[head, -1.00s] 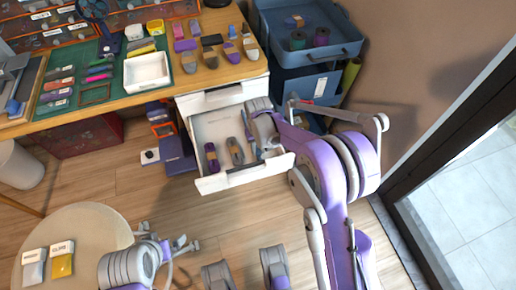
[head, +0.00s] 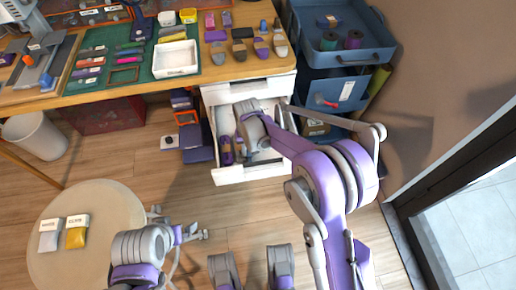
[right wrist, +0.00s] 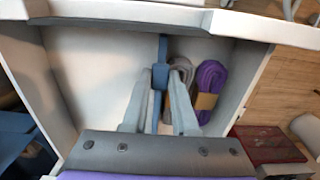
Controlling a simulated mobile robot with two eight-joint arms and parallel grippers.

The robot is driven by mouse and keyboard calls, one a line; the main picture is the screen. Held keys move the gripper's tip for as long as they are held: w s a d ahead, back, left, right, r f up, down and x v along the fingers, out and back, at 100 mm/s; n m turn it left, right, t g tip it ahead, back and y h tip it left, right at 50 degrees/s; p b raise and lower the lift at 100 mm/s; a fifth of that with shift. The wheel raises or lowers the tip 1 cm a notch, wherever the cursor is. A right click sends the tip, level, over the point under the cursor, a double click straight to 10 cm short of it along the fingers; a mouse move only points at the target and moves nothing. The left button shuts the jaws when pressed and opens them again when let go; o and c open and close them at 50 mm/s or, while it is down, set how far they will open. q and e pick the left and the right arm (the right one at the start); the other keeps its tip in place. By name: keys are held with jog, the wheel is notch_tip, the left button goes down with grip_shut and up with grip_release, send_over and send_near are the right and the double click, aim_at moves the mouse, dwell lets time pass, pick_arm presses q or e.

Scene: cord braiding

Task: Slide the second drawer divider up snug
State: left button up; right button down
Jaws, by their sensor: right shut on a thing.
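The open white drawer (head: 228,177) shows below the desk top in the head view. In the right wrist view, a thin blue divider (right wrist: 160,68) stands upright in the drawer (right wrist: 85,75). My right gripper (right wrist: 159,95) is shut on it; in the head view this gripper (head: 243,148) is down inside the drawer. A grey cord bundle (right wrist: 182,72) lies close to the right of the divider, partly hidden by a finger; whether they touch I cannot tell. A purple cord bundle (right wrist: 210,82) with a tan band lies further right. My left gripper (head: 185,228) is empty, fingers apart, near the round table.
The desk (head: 130,95) above holds a white tray (head: 176,58) and several small cord bundles. A blue bin cart (head: 345,45) stands right of the drawers. The drawer is bare left of the divider in the wrist view. A round table (head: 110,200) stands front left.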

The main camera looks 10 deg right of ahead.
jog(key=c, duration=0.7)
grip_release()
notch_tip(320, 180, up, 11)
jog(key=p, duration=0.2)
jog(key=shift+p, duration=0.3)
